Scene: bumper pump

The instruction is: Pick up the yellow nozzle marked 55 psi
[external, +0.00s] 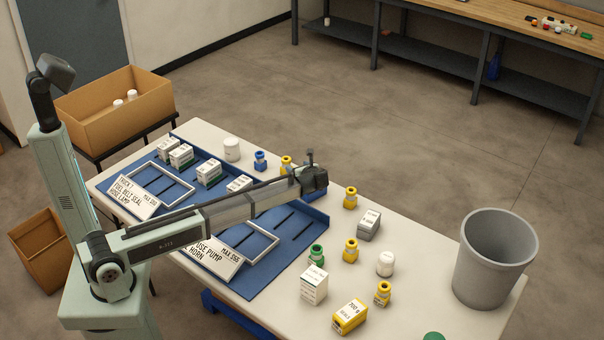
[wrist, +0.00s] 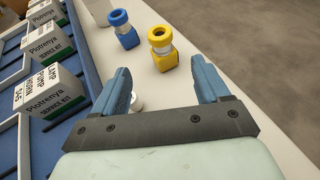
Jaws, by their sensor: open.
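Several yellow nozzles stand on the white table. One yellow nozzle (external: 287,162) is just beyond my gripper, partly hidden by my arm. It also appears upright in the wrist view (wrist: 162,50), ahead of and between the open fingers, not touching them. Other yellow nozzles stand at the right: one (external: 350,198) near the table's back edge, one (external: 351,250) in the middle and one (external: 383,294) towards the front. No psi marking is readable on any of them. My gripper (wrist: 160,78) is open and empty above the table; it also shows in the external view (external: 310,172).
A blue nozzle (wrist: 123,30) stands left of the yellow one. Boxes (wrist: 50,88) and blue trays (external: 285,262) lie to the left. A green nozzle (external: 316,256), white jar (external: 385,263), several boxes and a grey bin (external: 495,260) occupy the right side.

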